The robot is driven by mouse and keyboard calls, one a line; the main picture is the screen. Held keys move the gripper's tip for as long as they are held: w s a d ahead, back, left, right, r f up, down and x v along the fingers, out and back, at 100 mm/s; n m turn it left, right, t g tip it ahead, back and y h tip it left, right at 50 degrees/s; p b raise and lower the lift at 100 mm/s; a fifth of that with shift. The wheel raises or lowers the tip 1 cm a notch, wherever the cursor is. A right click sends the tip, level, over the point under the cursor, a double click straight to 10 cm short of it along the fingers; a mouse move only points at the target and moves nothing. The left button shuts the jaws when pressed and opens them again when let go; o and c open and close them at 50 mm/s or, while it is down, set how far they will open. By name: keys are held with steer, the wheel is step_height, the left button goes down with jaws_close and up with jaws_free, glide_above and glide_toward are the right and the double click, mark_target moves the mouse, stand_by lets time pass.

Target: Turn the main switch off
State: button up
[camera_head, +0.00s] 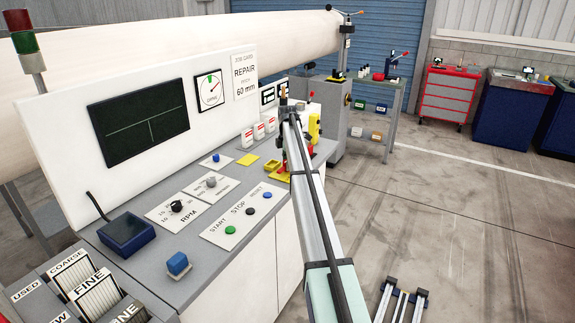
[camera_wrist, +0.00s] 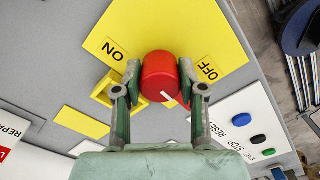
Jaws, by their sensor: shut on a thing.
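The main switch is a round red knob (camera_wrist: 160,72) on a yellow plate (camera_wrist: 222,38) in the wrist view. The ON label (camera_wrist: 112,51) is left of the knob and the OFF label (camera_wrist: 208,68) is right of it. A short white mark shows on the knob's lower right edge; I cannot tell which label it stands for. My gripper (camera_wrist: 159,85) is shut on the knob, one finger on each side. In the head view my arm hides most of the switch; part of the yellow plate (camera_head: 279,178) shows beside it.
A small yellow tray (camera_wrist: 103,95) and a flat yellow card (camera_wrist: 82,122) lie left of my gripper. The START/STOP/RESET panel (camera_head: 241,215) with its buttons is close by on the grey console. The floor (camera_head: 470,230) to the right is open.

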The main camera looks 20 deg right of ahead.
steer(key=shift+n, duration=0.3)
stand_by(0.4)
steer(key=o, duration=1.1)
steer(key=shift+a, duration=0.1)
steer(key=shift+o, duration=0.2)
step_height(320, 180, up, 12)
